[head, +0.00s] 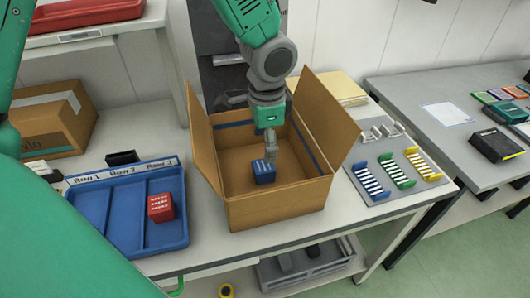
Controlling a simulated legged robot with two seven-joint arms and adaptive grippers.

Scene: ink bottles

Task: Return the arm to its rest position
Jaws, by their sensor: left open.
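My left gripper (271,150) points down inside the open cardboard box (277,208) in the middle of the table. Its jaws are open. A small blue block-like item with white marks (263,172) stands on the box floor just below and left of the fingertips. I cannot tell whether the fingers touch it. A red item with white marks (160,207) sits in the right compartment of the blue tray (122,246), whose rim has row labels. My right gripper is not in view.
The box's raised side flaps (327,115) stand close around my left arm. A grey board with blue, green and yellow striped holders (404,170) lies to the right. A smaller cardboard box (52,125) is at the left. A second table (455,140) stands at right.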

